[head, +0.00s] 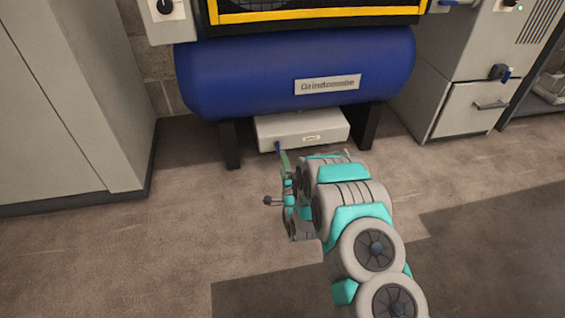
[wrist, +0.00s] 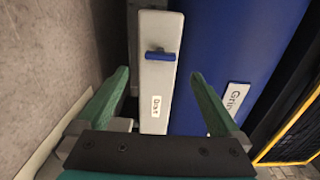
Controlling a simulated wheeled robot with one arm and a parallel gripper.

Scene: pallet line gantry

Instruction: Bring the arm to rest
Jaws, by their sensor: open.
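My arm (head: 358,215), grey with teal parts, reaches forward from the lower right of the head view toward the low front of a blue tank. My gripper (wrist: 160,73) is open, with its two green fingers spread and nothing between them that they touch. In the wrist view the fingers point toward a white box (wrist: 155,75) with a blue handle (wrist: 163,55) and a small label. In the head view the box (head: 300,129) sits under the tank, and one green finger shows close to its blue handle. The gap between them is hard to judge.
The blue tank (head: 290,72) stands on dark legs, with a yellow-edged frame above. A tall grey cabinet (head: 60,100) stands at the left. A grey unit with a drawer (head: 470,108) stands at the right. The floor (head: 150,250) at the lower left is clear.

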